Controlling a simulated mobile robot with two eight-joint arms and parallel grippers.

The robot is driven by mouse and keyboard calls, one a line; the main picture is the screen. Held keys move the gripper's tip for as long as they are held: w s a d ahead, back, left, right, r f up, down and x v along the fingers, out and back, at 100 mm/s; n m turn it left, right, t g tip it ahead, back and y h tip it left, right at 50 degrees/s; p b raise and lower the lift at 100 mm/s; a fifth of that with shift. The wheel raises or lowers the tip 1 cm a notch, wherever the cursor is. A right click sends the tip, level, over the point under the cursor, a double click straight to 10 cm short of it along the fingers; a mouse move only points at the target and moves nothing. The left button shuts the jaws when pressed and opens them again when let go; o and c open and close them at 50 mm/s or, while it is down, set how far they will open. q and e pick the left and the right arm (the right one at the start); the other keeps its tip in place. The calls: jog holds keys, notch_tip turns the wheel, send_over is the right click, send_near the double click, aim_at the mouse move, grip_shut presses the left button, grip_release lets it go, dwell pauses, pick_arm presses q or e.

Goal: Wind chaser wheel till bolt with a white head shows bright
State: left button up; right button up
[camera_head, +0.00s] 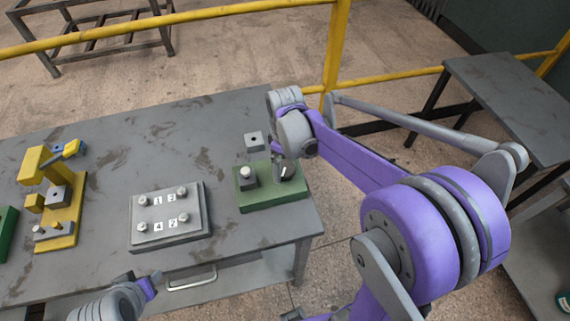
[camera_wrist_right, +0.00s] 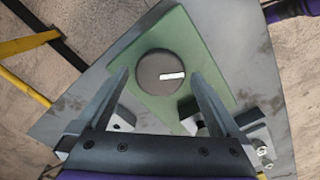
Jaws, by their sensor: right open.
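The chaser wheel (camera_wrist_right: 158,72) is a dark round disc with a white bar mark, on a green base plate (camera_wrist_right: 190,45) in the right wrist view. In the head view the green base (camera_head: 262,201) sits near the table's right end, and my gripper partly covers the wheel. A dark block on its left bears a white-headed bolt (camera_head: 246,172). My right gripper (camera_head: 285,172) is open above the wheel, with one finger on each side in the wrist view; contact cannot be told. My left arm's end (camera_head: 148,287) shows at the lower edge; its fingers are unclear.
A grey plate (camera_head: 145,232) with several bolts and numbers lies left of the green base. A yellow fixture (camera_head: 71,218) stands further left. A small block with a hole (camera_head: 254,141) lies just behind the green base. The table's back middle is clear. A yellow railing (camera_head: 338,45) runs behind.

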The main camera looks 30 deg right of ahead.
jog(key=shift+f, duration=0.25)
jog(key=c, duration=1.2)
jog(key=shift+m, duration=0.3)
